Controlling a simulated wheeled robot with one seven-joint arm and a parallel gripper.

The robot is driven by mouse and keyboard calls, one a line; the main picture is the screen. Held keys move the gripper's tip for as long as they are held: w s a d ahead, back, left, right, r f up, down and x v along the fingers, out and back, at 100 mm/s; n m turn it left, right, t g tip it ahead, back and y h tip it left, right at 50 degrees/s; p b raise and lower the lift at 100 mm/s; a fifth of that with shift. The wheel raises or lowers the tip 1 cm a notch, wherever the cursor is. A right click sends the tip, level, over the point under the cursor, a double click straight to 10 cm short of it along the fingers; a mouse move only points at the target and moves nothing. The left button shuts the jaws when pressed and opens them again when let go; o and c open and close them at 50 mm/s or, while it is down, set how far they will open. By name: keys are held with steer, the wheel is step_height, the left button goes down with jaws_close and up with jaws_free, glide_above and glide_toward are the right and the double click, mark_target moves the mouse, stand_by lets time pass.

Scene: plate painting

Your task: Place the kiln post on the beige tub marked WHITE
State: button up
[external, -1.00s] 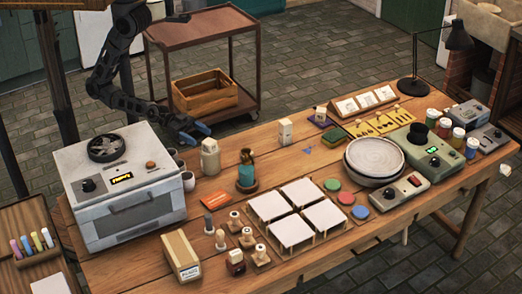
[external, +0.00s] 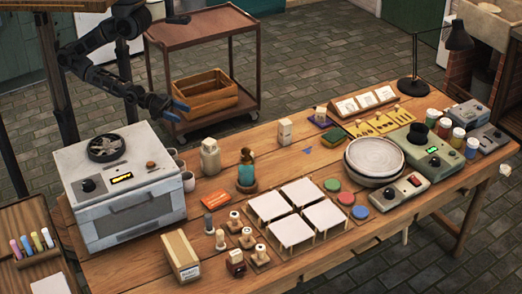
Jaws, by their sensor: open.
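A beige tub-like container (external: 210,163) stands behind the orange packet on the table. A narrower pale piece (external: 209,144) sits upright on its top; I cannot tell whether this is the kiln post or a cap. No WHITE marking is readable at this size. A pale upright block (external: 285,132) stands apart, farther right near the table's back edge. My gripper (external: 180,104), with blue fingertips, is open and apart from the table things. It appears up and left of the beige container, above the back edge, with nothing seen between its fingers.
A blue-green bottle (external: 246,172) stands right of the beige container. White tiles (external: 298,192) lie in front. A brown cart (external: 205,35) stands behind my gripper.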

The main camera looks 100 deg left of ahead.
steer(key=s+a+r+n+y, duration=0.1)
steer(key=s+a+y, duration=0.1)
steer(key=s+a, duration=0.2)
steer(key=shift+s+r+g, duration=0.25)
steer(key=shift+s+g, duration=0.15)
steer(key=shift+s, duration=0.5)
